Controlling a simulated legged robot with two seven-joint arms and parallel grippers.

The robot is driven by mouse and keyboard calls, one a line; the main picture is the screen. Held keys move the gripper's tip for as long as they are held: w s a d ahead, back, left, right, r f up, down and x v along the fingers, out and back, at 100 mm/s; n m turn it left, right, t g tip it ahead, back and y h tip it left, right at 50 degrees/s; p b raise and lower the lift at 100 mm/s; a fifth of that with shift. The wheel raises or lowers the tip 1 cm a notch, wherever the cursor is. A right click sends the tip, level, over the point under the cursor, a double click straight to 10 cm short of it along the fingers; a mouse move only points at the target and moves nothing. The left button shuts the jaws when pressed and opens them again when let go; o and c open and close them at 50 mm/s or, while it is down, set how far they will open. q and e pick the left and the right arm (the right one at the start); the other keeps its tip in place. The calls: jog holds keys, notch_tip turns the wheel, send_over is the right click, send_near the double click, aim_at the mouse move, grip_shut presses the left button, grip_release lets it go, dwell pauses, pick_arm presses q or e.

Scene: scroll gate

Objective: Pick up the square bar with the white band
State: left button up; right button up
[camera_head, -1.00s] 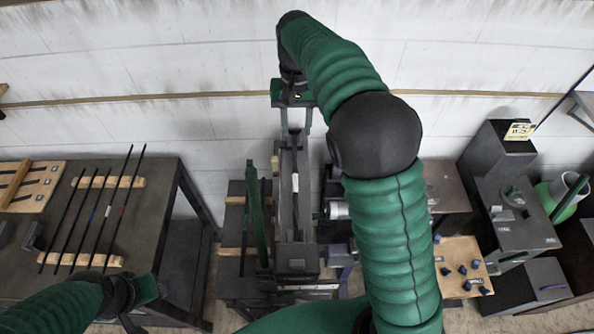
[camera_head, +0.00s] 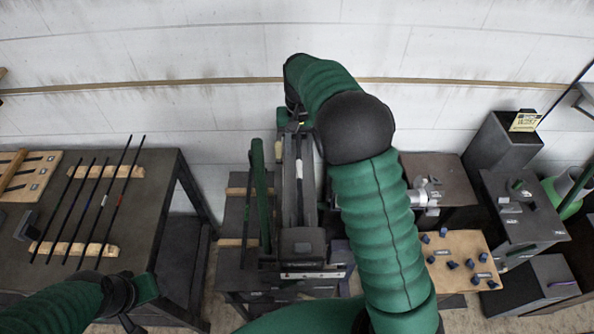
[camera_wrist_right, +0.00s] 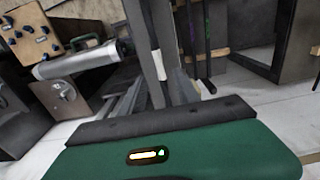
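Several thin dark bars lie across two wooden strips on the left table in the head view. One has a white band (camera_head: 103,200), and its neighbour has a red band (camera_head: 118,201). Whether they are square is too small to tell.
The left table (camera_head: 160,180) has bare top right of the bars. A green upright post (camera_head: 260,195) stands left of the machine. A wooden board (camera_head: 462,262) with several small dark blocks lies right of my right arm. Dark cabinets stand far right.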

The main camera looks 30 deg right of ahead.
send_over(299, 169)
notch_tip(299, 169, down, 4)
jog(key=f+p, duration=0.1)
jog(key=f, duration=0.1)
jog(key=f+p, duration=0.1)
jog(key=f, duration=0.1)
jog(key=shift+s+p, duration=0.3)
jog(key=shift+d+f, duration=0.25)
jog(key=shift+f, duration=0.2)
jog(key=shift+w+a+f, duration=0.1)
jog(key=shift+w, duration=0.1)
jog(key=shift+c, duration=0.9)
jog(key=shift+a, duration=0.3)
grip_shut()
pick_arm(q)
jog(key=shift+w+a+r, duration=0.15)
jog(key=shift+w+r, duration=0.05)
jog(key=shift+r, duration=0.45)
jog(key=shift+w+a+r, duration=0.1)
jog(key=shift+w+r, duration=0.05)
jog(key=shift+r, duration=0.45)
pick_arm(e)
jog(key=shift+d, duration=0.1)
pick_arm(q)
jog(key=shift+d, duration=0.1)
pick_arm(e)
jog(key=shift+d, duration=0.1)
